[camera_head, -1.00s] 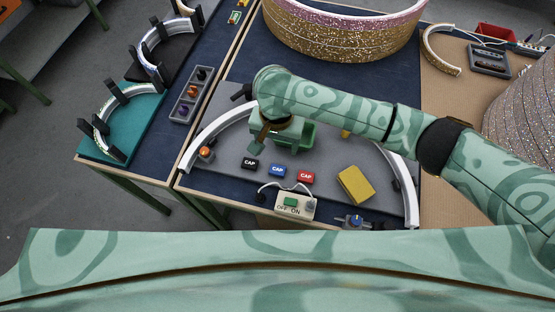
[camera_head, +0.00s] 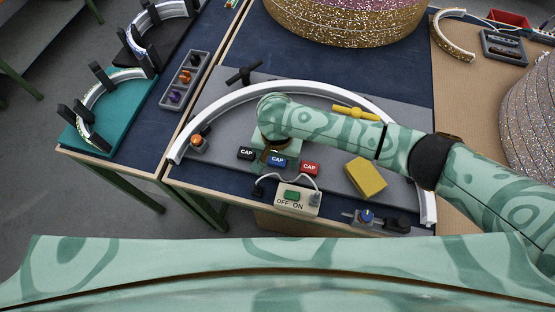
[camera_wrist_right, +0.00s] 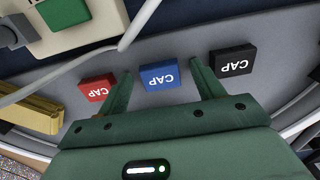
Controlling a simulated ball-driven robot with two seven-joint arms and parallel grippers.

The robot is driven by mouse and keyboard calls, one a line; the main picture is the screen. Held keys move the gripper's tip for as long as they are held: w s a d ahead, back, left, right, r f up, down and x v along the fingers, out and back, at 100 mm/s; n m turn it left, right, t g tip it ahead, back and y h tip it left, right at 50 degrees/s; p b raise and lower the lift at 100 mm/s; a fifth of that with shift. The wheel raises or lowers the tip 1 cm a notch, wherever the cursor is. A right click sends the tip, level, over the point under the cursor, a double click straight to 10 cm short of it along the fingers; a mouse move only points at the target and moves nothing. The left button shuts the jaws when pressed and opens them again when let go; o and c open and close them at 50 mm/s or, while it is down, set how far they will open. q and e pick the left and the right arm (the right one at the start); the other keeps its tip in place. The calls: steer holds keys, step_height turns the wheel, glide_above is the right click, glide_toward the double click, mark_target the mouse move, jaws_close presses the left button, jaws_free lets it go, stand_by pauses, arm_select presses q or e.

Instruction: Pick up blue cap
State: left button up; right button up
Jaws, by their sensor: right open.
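The blue cap (camera_head: 277,162) lies on the grey board between the black cap (camera_head: 246,153) and the red cap (camera_head: 310,168). In the right wrist view the blue cap (camera_wrist_right: 159,77) shows just beyond and between the tips of my open, empty right gripper (camera_wrist_right: 158,75). There the red cap (camera_wrist_right: 97,88) is left of the fingers and the black cap (camera_wrist_right: 232,61) right of them. In the head view my right gripper (camera_head: 275,153) is over the blue cap, partly hidden by its own arm. My left gripper is not in view.
A white arc (camera_head: 240,95) curves around the caps on the board. A switch box (camera_head: 296,199) with a cable stands in front of them. A yellow block (camera_head: 366,177) lies to the right, near a blue knob (camera_head: 366,216).

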steer(key=shift+r, duration=0.1)
steer(key=c, duration=1)
steer(key=shift+r, duration=0.1)
steer(key=shift+c, duration=0.2)
